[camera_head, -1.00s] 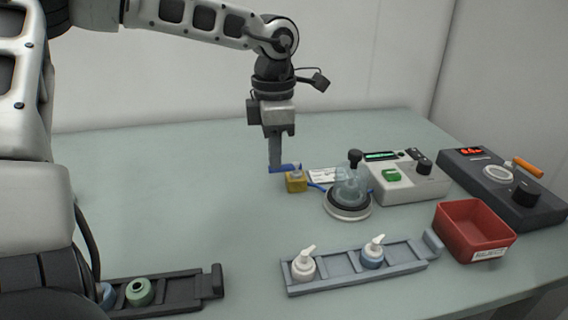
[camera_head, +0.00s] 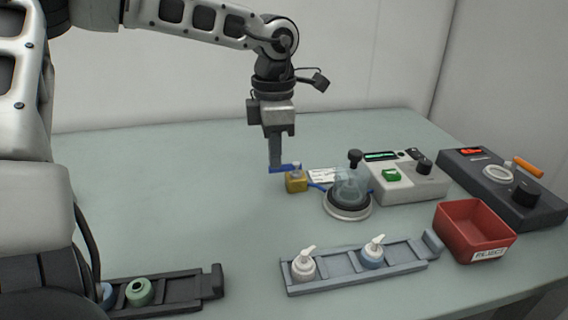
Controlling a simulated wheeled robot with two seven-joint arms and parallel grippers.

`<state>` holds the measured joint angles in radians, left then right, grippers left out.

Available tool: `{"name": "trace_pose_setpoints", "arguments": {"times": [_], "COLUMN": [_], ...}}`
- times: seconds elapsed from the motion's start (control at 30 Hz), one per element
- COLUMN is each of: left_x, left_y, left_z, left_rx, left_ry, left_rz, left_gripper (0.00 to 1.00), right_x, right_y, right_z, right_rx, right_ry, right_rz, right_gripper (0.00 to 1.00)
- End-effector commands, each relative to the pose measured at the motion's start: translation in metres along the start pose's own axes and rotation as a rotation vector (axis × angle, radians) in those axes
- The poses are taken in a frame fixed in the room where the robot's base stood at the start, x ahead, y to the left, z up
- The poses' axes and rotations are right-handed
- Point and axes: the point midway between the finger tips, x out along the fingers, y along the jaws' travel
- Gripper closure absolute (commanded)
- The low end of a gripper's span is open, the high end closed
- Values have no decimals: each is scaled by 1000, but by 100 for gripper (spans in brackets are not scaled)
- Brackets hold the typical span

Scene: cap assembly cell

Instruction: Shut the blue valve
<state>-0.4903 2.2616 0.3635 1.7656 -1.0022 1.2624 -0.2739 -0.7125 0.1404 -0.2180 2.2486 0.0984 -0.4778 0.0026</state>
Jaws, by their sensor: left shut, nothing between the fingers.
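The blue valve handle (camera_head: 281,169) sits at the brass-yellow valve body (camera_head: 296,183) in the middle of the table. The handle points left, out from the body. A blue hose (camera_head: 316,187) runs from the body toward the glass dome (camera_head: 351,184) on its dark and white base. My left gripper (camera_head: 276,166) points straight down with its fingers shut and empty, right at the handle. I cannot tell whether the fingertips touch the handle. My right gripper is not in view.
A grey control box (camera_head: 408,186) and a dark box with an orange handle (camera_head: 510,198) stand to the right. A red reject bin (camera_head: 472,216) stands in front of them. A grey rack (camera_head: 335,277) holds two pump caps; a dark rack (camera_head: 190,296) lies front left. The table's left middle is clear.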

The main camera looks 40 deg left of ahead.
Motion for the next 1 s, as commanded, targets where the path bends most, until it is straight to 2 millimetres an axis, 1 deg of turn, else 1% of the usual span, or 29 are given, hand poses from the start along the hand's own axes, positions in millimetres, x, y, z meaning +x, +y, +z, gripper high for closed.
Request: {"name": "trace_pose_setpoints", "arguments": {"times": [0.17, 1.0], "left_x": [3, 37], "left_y": [0, 0], "left_z": [0, 0], "left_rx": [0, 0], "left_ry": [0, 1], "left_rz": [0, 0], "left_gripper": [100, 100], "right_x": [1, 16], "right_y": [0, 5], "right_z": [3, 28], "right_rx": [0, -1], "right_ry": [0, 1], "right_rz": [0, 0], "right_gripper": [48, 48]}}
